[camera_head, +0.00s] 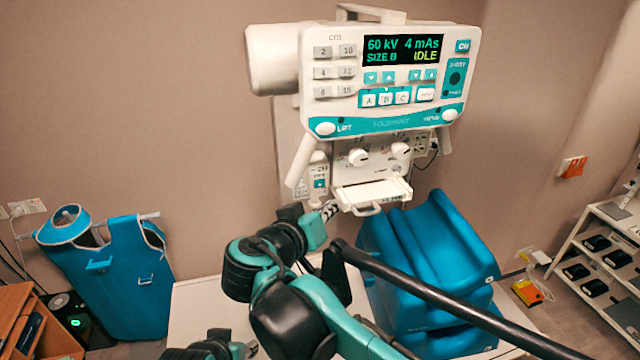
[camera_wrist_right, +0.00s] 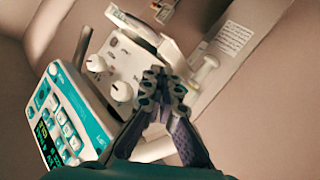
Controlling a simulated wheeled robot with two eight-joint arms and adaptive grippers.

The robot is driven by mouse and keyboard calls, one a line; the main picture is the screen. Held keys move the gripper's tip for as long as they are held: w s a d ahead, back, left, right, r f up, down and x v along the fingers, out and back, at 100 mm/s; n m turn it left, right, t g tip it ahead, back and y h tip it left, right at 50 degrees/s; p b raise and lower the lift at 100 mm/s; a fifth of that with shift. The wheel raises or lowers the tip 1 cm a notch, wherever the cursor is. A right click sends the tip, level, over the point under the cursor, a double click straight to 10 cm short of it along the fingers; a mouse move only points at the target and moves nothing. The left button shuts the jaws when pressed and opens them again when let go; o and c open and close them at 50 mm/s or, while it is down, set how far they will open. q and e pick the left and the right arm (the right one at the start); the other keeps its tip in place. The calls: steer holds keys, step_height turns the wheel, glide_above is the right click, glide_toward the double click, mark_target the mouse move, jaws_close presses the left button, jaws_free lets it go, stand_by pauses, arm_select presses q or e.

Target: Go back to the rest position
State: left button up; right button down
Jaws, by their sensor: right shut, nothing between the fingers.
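My right gripper (camera_head: 331,210) is in front of the x-ray unit's lower part, just left of the pulled-out white tray (camera_head: 374,195). It is shut and empty; in the right wrist view its two fingers (camera_wrist_right: 158,76) meet at the tips, with the unit's knobs beyond. A gap between fingertips and unit cannot be judged. At the bottom left of the head view, a dark and teal part of my left arm shows, with a small grey end (camera_head: 248,349) that may be its gripper; its state is unclear.
The x-ray unit's control panel (camera_head: 388,75) reads 60 kV, 4 mAs, SIZE B, IDLE. Blue padded blocks (camera_head: 425,250) stand on a white table (camera_head: 200,310) close right of my right arm. A blue apron (camera_head: 108,270) hangs left. A shelf (camera_head: 600,235) stands right.

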stand_by(0.3)
steer(key=s+d+f+g+y+b, duration=0.1)
steer(key=s+d+f+g+b, duration=0.1)
steer(key=d+f+b, duration=0.5)
steer(key=s+d+f+g+b, duration=0.15)
steer(key=f+b, duration=0.25)
steer(key=f, duration=0.7)
steer(key=s+d+f+g+y+b, duration=0.1)
steer(key=s+d+f+b, duration=0.3)
steer(key=f, duration=0.6)
steer(key=s+d+f+y+b, duration=0.1)
steer(key=s+f+b, duration=0.2)
steer(key=f+b, duration=0.4)
steer(key=s+d+f+g+y+b, duration=0.1)
steer(key=s+d+f+b, duration=0.1)
steer(key=f+b, duration=0.5)
steer(key=s+d+f+y+b, duration=0.2)
steer(key=s+f+b, duration=0.2)
steer(key=f, duration=1.2)
steer(key=b, duration=0.2)
steer(key=shift+s+d+f+b, duration=0.15)
steer(key=shift+d+f+b, duration=0.1)
steer(key=shift+b, duration=0.15)
steer(key=shift+g, duration=0.25)
